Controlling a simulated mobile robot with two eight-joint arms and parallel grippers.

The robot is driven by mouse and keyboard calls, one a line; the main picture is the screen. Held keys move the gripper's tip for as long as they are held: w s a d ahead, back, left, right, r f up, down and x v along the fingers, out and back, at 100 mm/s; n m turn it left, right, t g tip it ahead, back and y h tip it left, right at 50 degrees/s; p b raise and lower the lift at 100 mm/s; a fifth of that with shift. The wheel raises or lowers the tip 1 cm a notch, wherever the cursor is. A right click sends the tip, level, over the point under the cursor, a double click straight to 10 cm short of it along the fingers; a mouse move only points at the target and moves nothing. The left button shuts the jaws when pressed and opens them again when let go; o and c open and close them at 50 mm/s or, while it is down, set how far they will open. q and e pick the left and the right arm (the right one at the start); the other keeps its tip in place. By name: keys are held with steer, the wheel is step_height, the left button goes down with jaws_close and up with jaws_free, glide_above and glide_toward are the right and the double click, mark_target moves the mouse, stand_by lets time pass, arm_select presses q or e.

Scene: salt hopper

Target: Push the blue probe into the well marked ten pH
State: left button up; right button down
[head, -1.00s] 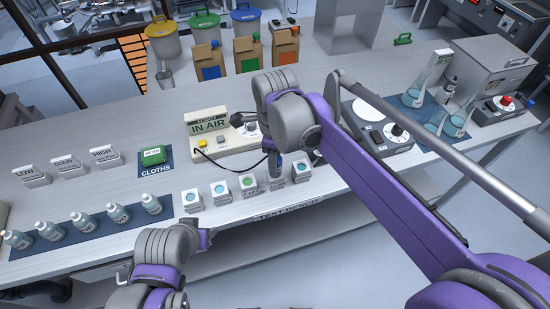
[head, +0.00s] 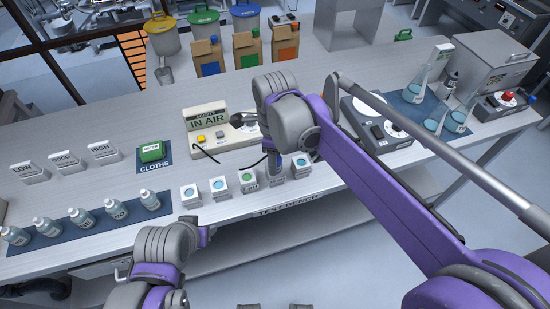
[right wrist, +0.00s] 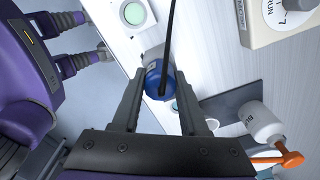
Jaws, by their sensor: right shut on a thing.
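The blue probe (right wrist: 154,80) with its black cable stands between the fingers of my right gripper (right wrist: 158,84), which is shut on it. In the head view my right gripper (head: 273,160) is over the fourth block of a row of white well blocks at the bench's front edge. A green-topped well (head: 247,177) is just left of it, and a blue-topped well (head: 301,161) just right. I cannot read the well labels or tell whether the probe's tip is inside a well. The meter (head: 207,120) reads IN AIR. My left gripper (head: 205,233) shows only partly, low left, before the bench.
A blue mat with bottles (head: 78,225) lies at the left front, and a green cloth pack (head: 151,152) behind it. A stirrer (head: 375,130) and flasks (head: 413,92) stand to the right. The probe's cable crosses the bench beside the wells.

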arm_select(q)
steer(key=shift+s+f, duration=0.3)
steer(key=shift+f, duration=0.15)
arm_select(e)
steer(key=shift+s+f, duration=0.1)
steer(key=shift+f, duration=0.2)
arm_select(q)
steer(key=shift+s+d, duration=0.1)
arm_select(e)
jaws_free()
arm_select(q)
steer(key=shift+r, duration=0.1)
arm_select(e)
steer(key=shift+r, duration=0.15)
steer(key=shift+w+r+p, duration=0.2)
steer(key=shift+r+p, duration=0.35)
steer(key=shift+r, duration=0.3)
steer(key=shift+r+p, duration=1.15)
steer(key=shift+r, duration=0.95)
arm_select(q)
steer(key=r, duration=0.1)
steer(key=w+r, duration=0.1)
steer(key=r, duration=0.1)
steer(key=w+r, duration=0.1)
steer(key=shift+w+r, duration=0.15)
steer(key=shift+r, duration=0.15)
